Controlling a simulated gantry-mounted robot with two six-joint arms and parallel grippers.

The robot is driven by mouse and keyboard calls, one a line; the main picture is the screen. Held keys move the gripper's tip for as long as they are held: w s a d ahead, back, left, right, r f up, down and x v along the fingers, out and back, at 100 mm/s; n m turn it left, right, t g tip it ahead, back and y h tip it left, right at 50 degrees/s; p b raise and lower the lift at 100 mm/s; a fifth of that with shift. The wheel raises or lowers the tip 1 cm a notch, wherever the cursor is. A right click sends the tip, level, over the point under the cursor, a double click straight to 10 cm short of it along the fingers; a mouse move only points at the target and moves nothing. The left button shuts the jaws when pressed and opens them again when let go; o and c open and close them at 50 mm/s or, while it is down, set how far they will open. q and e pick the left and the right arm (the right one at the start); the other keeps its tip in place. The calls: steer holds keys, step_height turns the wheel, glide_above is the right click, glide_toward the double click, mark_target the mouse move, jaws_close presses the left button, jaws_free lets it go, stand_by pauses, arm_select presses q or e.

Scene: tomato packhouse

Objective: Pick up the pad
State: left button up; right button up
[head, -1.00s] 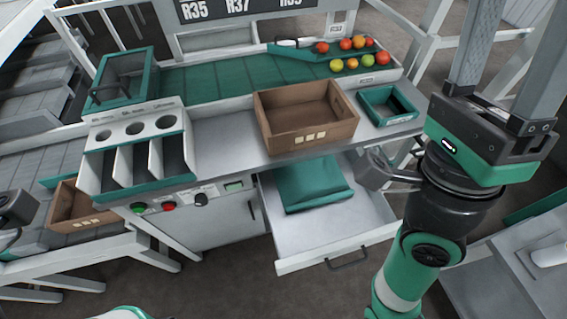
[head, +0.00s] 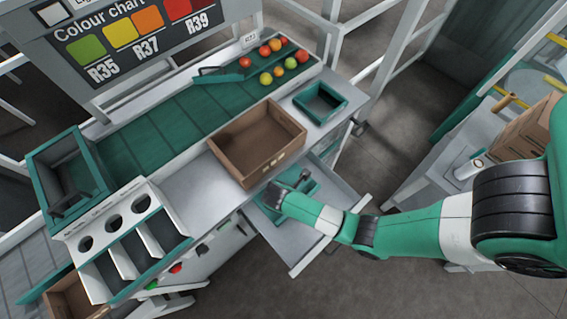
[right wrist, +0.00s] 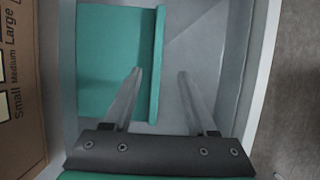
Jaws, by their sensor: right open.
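The pad (right wrist: 112,60) is a flat teal-green piece with a raised right edge, lying in the open pale grey drawer (right wrist: 255,95) in the right wrist view. In the head view the pad (head: 311,187) is partly hidden behind my right gripper. My right gripper (right wrist: 160,74) is open over the drawer. Its left finger overlaps the pad and its right finger is over bare drawer floor, with the pad's right edge between them. I cannot tell whether the fingers touch the pad. My left gripper is out of view.
A brown cardboard box (head: 222,162) stands on the counter above the drawer; its printed side (right wrist: 20,95) is close on the left in the wrist view. A small green tray (head: 341,104) and several tomatoes (head: 278,62) are farther back. A three-slot sorter (head: 150,240) stands left.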

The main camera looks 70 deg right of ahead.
steer(key=b+x, duration=0.1)
steer(key=x, duration=0.4)
steer(key=shift+w, duration=0.2)
steer(key=b+x, duration=0.2)
steer(key=x, duration=0.3)
steer(key=shift+b, duration=0.35)
jaws_close()
